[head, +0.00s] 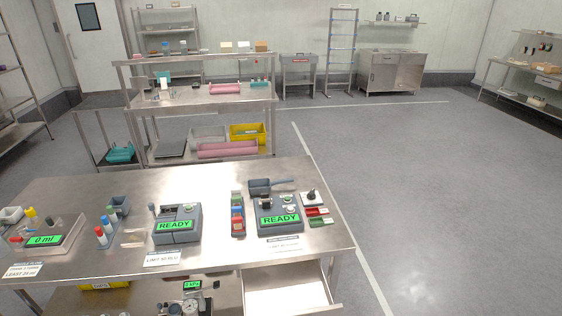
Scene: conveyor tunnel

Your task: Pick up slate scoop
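The slate scoop (261,188) appears to be the dark blue-grey piece on the steel table (130,261). It lies at the back of the table, right of centre, with its handle pointing right. It sits just behind a grey device (281,229) with a green READY screen. I cannot tell whether the two touch. Neither of my grippers is in view.
Another READY device (177,226) stands left of centre, with red and blue items (238,220) between the two. A white-and-black item (312,197) and red and green trays (318,217) are at right. An open drawer (288,291) juts from the front. The floor at right is clear.

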